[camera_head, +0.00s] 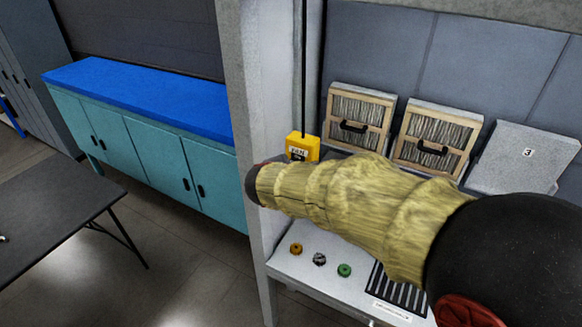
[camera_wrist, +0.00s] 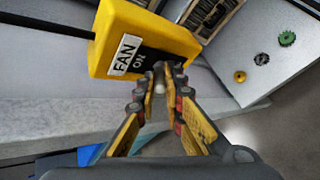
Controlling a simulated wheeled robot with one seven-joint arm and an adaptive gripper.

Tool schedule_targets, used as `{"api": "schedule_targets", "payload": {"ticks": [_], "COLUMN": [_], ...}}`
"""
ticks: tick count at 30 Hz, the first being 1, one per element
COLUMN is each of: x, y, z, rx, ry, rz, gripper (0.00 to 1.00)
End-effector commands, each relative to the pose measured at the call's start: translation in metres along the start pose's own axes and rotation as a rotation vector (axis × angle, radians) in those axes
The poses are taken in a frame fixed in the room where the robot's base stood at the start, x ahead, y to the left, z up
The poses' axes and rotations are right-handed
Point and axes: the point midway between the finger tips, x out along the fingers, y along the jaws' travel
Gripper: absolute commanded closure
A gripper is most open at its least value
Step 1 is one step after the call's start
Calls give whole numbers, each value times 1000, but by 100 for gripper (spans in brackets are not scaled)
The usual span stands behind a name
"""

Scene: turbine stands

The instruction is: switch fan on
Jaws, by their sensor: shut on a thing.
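The fan box (camera_head: 303,142) is a yellow box with a white FAN label, fixed by the grey post in the head view. It shows close up in the wrist view (camera_wrist: 122,30), with labels FAN and ON on its face. My gripper (camera_wrist: 167,72) reaches the lower right edge of this face, beside the ON label. Its fingers are close together around a small pale part, seemingly the fan switch (camera_wrist: 158,86), mostly hidden between them. In the head view my sleeved arm hides the gripper.
Two framed filters (camera_head: 358,118) (camera_head: 435,140) and a grey panel marked 3 (camera_head: 525,155) stand behind my arm. Small orange, dark and green knobs (camera_head: 344,270) lie on the white shelf below. A teal cabinet (camera_head: 160,160) and dark table (camera_head: 60,225) are left.

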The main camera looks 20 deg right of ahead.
Motion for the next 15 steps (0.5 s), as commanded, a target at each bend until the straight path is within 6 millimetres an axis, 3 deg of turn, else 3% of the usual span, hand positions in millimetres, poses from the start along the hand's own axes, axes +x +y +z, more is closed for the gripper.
{"api": "schedule_targets", "payload": {"ticks": [7,8,9,15], "x": [0,0,0,0], "y": [0,0,0,0], "z": [0,0,0,0], "rx": [0,0,1,0], "ry": [-1,-1,-1,-1], "rz": [1,1,1,1], "gripper": [100,89,87,82]}}
